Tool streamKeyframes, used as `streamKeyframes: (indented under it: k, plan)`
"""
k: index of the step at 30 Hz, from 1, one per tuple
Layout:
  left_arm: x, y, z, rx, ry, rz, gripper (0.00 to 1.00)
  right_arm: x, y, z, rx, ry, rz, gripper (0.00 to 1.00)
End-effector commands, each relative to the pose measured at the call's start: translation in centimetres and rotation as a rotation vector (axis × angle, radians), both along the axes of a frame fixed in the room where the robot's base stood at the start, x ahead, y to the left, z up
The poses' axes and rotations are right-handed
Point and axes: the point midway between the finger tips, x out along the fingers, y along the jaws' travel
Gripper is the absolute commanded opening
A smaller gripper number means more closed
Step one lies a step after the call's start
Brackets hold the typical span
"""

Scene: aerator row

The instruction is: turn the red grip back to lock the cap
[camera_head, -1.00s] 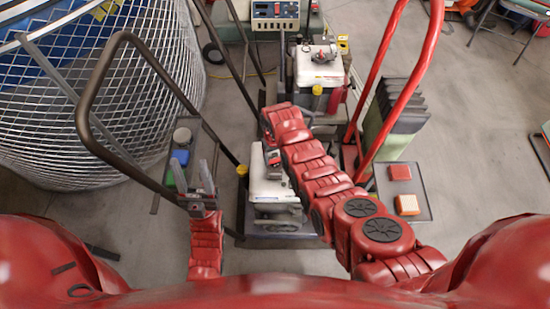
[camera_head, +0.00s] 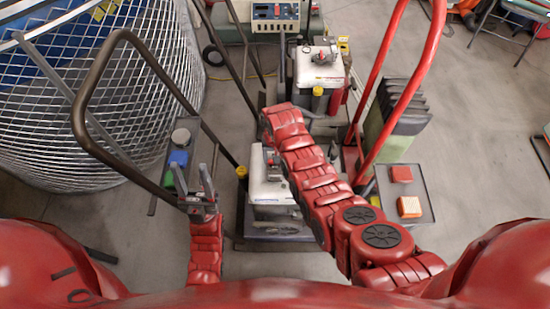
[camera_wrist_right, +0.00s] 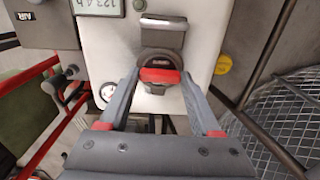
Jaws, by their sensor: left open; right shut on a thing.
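In the right wrist view the red grip (camera_wrist_right: 160,76) lies crosswise below a dark cap (camera_wrist_right: 163,36) on a white machine body (camera_wrist_right: 205,32). My right gripper (camera_wrist_right: 161,82) has one finger at each end of the red grip and is shut on it. In the head view the white machine (camera_head: 267,190) stands partly under my right arm; the arm hides most of the grip and the right fingers there. My left gripper (camera_head: 206,180) is open, fingers up and empty, to the left of the machine.
A bent dark handle (camera_head: 80,110) and a wire mesh basket (camera_head: 110,120) stand left. A side tray holds blue (camera_head: 178,158) and green items. A red handle (camera_head: 422,70) and a tray with orange boxes (camera_head: 409,207) are right. A second white machine (camera_head: 318,68) stands behind.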

Motion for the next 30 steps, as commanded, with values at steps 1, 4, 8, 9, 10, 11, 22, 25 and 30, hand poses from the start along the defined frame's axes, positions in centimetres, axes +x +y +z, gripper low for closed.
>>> streamKeyframes:
  k: [1, 4, 8, 9, 10, 11, 22, 25, 30]
  plan:
    - [0.0, 0.0, 0.0, 0.000, 0.000, 0.000, 0.50, 0.1, 0.0, 0.1, 0.001, -0.002, -0.001, 0.09]
    - [0.0, 0.0, 0.0, 0.000, 0.000, 0.000, 0.50, 0.1, 0.0, 0.0, 0.001, -0.002, -0.001, 0.09]
    - [0.0, 0.0, 0.0, 0.000, 0.000, 0.000, 0.50, 0.1, 0.0, 0.0, 0.001, -0.002, -0.001, 0.83]
    - [0.0, 0.0, 0.0, 0.000, 0.000, 0.000, 0.50, 0.1, 0.0, 0.0, 0.001, -0.001, -0.001, 0.90]
    - [0.0, 0.0, 0.0, 0.000, 0.000, 0.000, 0.50, 0.0, 0.0, 0.0, 0.001, -0.001, 0.000, 0.95]
    - [0.0, 0.0, 0.0, 0.000, 0.000, 0.000, 0.50, 0.0, 0.0, 0.0, 0.000, -0.001, 0.000, 0.95]
    - [0.0, 0.0, 0.0, 0.000, 0.000, 0.000, 0.50, 0.1, 0.0, 0.4, 0.000, -0.002, 0.001, 0.95]
    - [0.0, 0.0, -0.1, 0.000, 0.000, 0.000, 0.50, 0.1, 0.0, 1.2, 0.000, 0.000, 0.001, 0.95]
    - [0.0, 0.0, -0.4, 0.000, 0.000, 0.000, 0.50, 0.2, 0.1, 3.8, 0.002, -0.007, 0.001, 0.95]
